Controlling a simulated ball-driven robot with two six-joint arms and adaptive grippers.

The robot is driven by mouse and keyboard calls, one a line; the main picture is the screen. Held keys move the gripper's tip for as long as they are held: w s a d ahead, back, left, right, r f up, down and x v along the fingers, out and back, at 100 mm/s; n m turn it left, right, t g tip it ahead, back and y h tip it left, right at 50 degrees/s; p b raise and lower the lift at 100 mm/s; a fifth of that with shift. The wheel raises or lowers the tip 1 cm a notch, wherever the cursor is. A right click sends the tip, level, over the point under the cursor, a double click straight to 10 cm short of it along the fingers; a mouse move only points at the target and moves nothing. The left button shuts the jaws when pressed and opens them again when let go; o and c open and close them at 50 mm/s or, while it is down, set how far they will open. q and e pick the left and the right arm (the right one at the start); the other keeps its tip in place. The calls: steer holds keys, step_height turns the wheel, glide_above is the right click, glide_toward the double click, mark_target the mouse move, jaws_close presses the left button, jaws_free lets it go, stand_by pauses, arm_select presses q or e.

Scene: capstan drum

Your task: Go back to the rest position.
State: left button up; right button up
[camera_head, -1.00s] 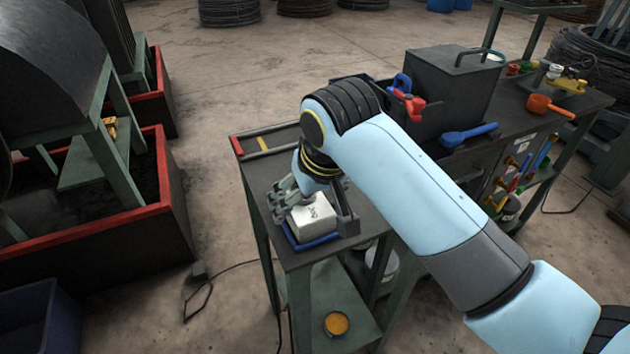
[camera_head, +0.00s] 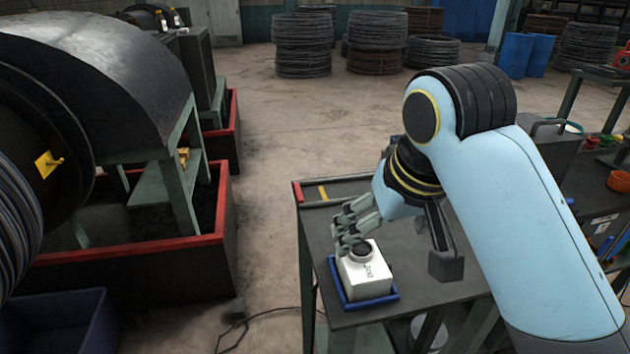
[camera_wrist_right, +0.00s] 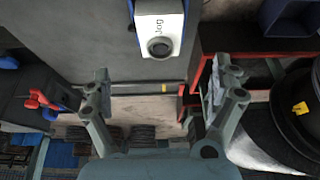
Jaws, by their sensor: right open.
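My right gripper (camera_head: 352,228) is above and just behind a white box (camera_head: 366,275) in the head view. In the right wrist view the gripper (camera_wrist_right: 163,88) has its two fingers spread wide with nothing between them. The white box carries the word "Jog" and a dark round button (camera_head: 362,251). It sits upright in a blue tray (camera_head: 370,303) at the near-left corner of a dark bench (camera_head: 322,236). The box also shows at the top of the wrist view (camera_wrist_right: 160,32), apart from the fingers. My left gripper is not in view.
A blue crate (camera_head: 60,325) is at lower left. Wire coils (camera_head: 303,45) and blue barrels (camera_head: 515,55) stand at the back. The floor between bin and bench is mostly clear.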

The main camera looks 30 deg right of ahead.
steer(key=s+d+f+n, duration=0.1)
steer(key=s+f+n, duration=0.15)
steer(key=s, duration=0.55)
steer(key=s+d+f+n, duration=0.1)
steer(key=s+f, duration=0.3)
steer(key=s, duration=0.3)
step_height(320, 180, down, 39)
steer(key=s+d+g+b, duration=0.2)
steer(key=d+b, duration=0.1)
steer(key=b, duration=1)
steer(key=s+f+b, duration=0.5)
steer(key=s+f, duration=0.4)
steer(key=f, duration=0.3)
steer(key=s+f+g+b, duration=0.1)
steer(key=s+f+b, duration=0.4)
steer(key=s+f, duration=0.4)
step_height(320, 180, down, 5)
steer(key=shift+s+d+r, duration=0.15)
steer(key=shift+d+r, duration=0.05)
steer(key=shift+d, duration=0.05)
